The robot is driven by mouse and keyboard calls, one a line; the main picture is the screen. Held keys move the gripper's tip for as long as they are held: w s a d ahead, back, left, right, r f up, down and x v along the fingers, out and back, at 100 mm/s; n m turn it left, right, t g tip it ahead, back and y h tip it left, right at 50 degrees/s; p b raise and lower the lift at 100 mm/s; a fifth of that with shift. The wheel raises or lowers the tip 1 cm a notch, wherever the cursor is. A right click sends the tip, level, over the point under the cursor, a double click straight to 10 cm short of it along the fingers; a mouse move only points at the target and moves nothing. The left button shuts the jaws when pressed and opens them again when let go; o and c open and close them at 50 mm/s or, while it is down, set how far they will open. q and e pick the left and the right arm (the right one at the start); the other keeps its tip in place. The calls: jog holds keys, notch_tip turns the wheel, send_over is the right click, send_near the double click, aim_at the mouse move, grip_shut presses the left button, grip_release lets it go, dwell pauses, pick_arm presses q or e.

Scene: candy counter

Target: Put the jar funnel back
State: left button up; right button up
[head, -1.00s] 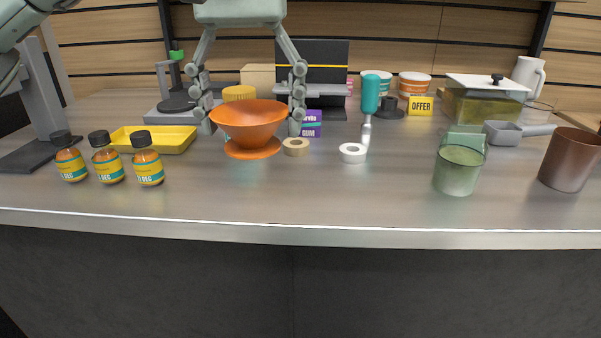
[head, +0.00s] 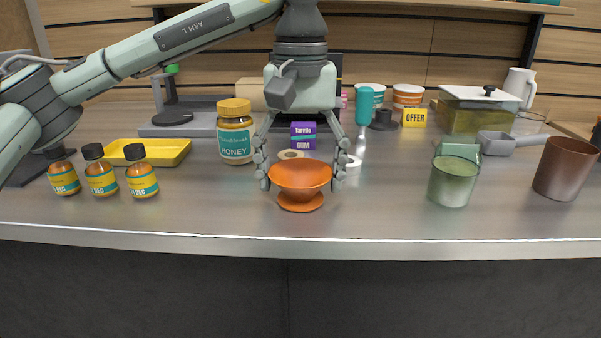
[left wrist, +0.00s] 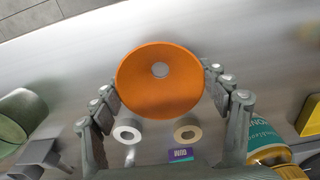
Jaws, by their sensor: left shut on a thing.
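The jar funnel (head: 300,178) is an orange, wide-rimmed bowl shape with a flared foot. It is upright over the front middle of the counter. My left gripper (head: 300,183) comes from above, with its fingers shut on opposite sides of the funnel. In the left wrist view the funnel (left wrist: 160,95) lies between the fingers, with a pale round opening at its middle. I cannot tell whether its foot touches the counter. My right gripper is not in view.
Tape rolls and a purple gum box (head: 303,136) sit just behind the funnel. Several small orange bottles (head: 141,180) and a yellow tray (head: 170,152) are at left. A green glass (head: 453,183) and a copper cup (head: 566,168) are at right. The counter between funnel and glass is clear.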

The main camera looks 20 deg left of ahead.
pick_arm(q)
jog(key=shift+f, duration=0.1)
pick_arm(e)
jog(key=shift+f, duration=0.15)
pick_arm(q)
jog(key=shift+f, duration=0.1)
jog(key=o, duration=1.1)
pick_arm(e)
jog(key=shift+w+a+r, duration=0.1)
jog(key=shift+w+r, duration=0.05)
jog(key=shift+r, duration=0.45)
